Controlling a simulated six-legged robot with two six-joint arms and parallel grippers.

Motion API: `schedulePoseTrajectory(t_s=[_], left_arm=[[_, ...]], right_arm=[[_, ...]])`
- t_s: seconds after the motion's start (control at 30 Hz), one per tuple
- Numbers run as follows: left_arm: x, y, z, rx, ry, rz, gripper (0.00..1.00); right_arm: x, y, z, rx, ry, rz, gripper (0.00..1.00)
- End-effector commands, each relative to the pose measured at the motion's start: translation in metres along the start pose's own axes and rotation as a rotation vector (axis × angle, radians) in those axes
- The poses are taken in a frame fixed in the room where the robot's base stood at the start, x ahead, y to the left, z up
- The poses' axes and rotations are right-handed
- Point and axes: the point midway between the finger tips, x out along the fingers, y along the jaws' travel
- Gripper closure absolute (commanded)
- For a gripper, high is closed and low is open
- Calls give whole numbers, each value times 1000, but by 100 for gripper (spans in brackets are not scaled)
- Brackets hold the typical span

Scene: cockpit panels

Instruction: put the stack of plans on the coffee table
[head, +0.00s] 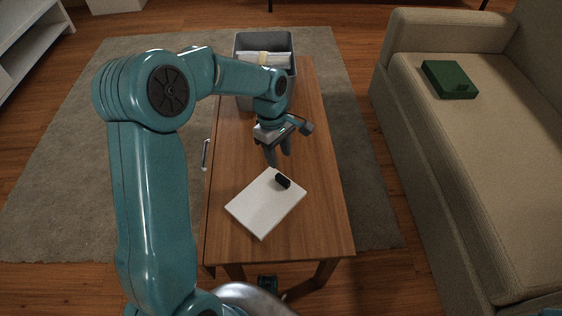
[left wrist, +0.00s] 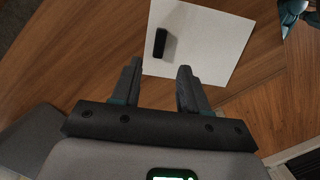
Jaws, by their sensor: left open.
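The stack of plans (head: 262,208), a white flat sheaf with a small black clip (head: 283,181) near its far edge, lies flat on the wooden coffee table (head: 320,215) near its front end. My left gripper (head: 280,158) is open and empty above the table, just beyond the far edge of the plans. In the left wrist view the plans (left wrist: 215,48) and the black clip (left wrist: 160,42) lie ahead of the open fingers (left wrist: 158,85). My right gripper is not seen.
A grey bin (head: 240,42) with white papers stands at the table's far end. A beige sofa (head: 470,150) with a green box (head: 449,79) is on the right. A grey rug (head: 70,190) lies under the table. The table's right side is clear.

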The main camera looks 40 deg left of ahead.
Motion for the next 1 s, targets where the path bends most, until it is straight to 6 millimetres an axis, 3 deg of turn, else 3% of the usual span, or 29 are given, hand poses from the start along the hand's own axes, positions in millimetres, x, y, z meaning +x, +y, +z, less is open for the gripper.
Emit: schedulePoseTrajectory(t_s=[0.03, 0.23, 1.0], left_arm=[[-13, 1, 0, 0, 1, 2, 56], [-29, 0, 0, -1, -1, 1, 56], [-29, -1, 1, 0, 0, -1, 56]], right_arm=[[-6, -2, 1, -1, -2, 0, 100], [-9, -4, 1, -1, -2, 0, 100], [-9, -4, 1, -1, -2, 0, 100]])
